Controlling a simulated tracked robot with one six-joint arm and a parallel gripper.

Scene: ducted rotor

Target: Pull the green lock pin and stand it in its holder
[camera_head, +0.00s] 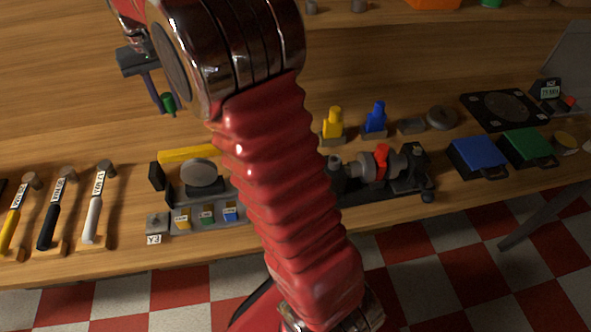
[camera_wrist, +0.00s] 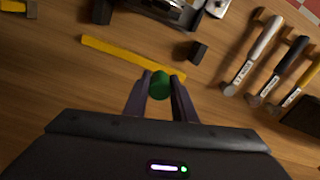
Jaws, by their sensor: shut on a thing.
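My gripper (camera_head: 162,102) is shut on the green lock pin (camera_head: 168,104) and holds it above the table, behind the yellow bar. In the wrist view the pin's round green end (camera_wrist: 160,85) shows between the two fingertips (camera_wrist: 160,90). The rest of the pin is hidden. A grey rack (camera_head: 193,227) with yellow, green and blue tags stands at the front edge of the table, apart from the pin. I cannot tell for sure whether this is the pin's holder.
A yellow bar (camera_head: 187,154) and a silver disc (camera_head: 199,173) stand behind the rack. Several hammers (camera_head: 96,205) lie at the left. My arm hides part of the middle. Blue and green boxes (camera_head: 478,156) are at right. Bare wood lies left of the gripper.

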